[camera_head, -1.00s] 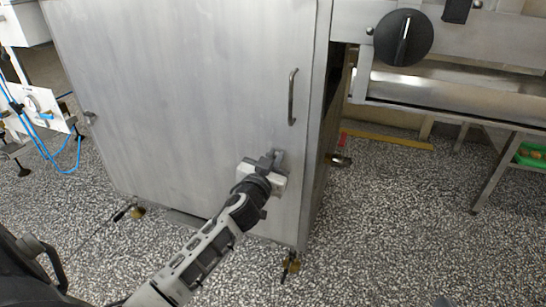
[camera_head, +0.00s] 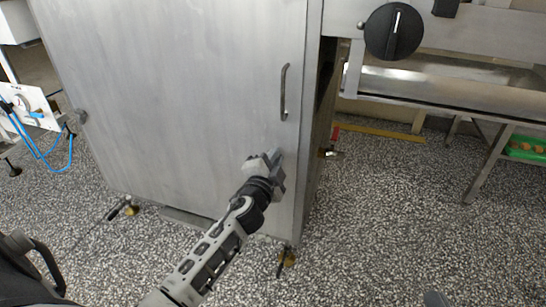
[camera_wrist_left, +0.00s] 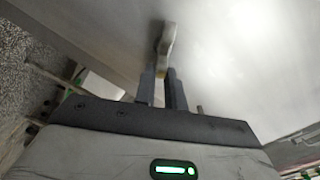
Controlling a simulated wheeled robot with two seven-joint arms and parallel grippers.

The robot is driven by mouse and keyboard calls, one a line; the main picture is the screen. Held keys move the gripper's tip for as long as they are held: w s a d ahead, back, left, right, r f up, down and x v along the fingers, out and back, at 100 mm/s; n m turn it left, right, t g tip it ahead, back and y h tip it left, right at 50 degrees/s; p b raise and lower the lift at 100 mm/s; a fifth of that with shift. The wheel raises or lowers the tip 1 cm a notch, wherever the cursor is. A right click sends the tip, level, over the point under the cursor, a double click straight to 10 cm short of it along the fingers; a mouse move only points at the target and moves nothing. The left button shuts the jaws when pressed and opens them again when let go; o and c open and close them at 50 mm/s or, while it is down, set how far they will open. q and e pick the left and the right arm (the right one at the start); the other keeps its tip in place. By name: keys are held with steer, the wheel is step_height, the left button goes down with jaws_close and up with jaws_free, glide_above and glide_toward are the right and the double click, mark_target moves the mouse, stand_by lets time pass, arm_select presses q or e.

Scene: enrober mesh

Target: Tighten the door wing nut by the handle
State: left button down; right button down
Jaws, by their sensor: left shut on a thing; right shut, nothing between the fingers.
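The cabinet door (camera_head: 170,100) is a large closed grey metal panel. Its bar handle (camera_head: 284,92) stands upright near the right edge. My left gripper (camera_head: 274,158) is at the door face below the handle. In the head view the gripper hides the wing nut. My right gripper is not recognisable; only a small grey sliver shows at the bottom edge of the head view.
A black rotary knob (camera_head: 395,31) sits on the machine frame at the upper right, above a metal trough (camera_head: 430,88). A green crate (camera_head: 527,148) is at the far right. Blue hoses (camera_head: 45,150) hang at the left. The speckled floor (camera_head: 400,220) is clear at the right front.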

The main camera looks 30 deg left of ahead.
arm_select(q)
steer(key=shift+d+f+m, duration=0.1)
steer(key=shift+f+m, duration=0.2)
steer(key=shift+m, duration=0.65)
steer(key=shift+d+f+m, duration=0.15)
steer(key=shift+f+m, duration=0.1)
steer(key=shift+m, duration=0.75)
steer(key=shift+d+f+m, duration=0.1)
steer(key=shift+f+m, duration=0.2)
steer(key=shift+m, duration=0.65)
arm_select(e)
steer(key=shift+r, duration=0.15)
arm_select(q)
steer(key=c, duration=1.5)
jaws_free()
steer(key=shift+w, duration=0.1)
steer(key=shift+a, duration=0.1)
steer(key=shift+r, duration=0.1)
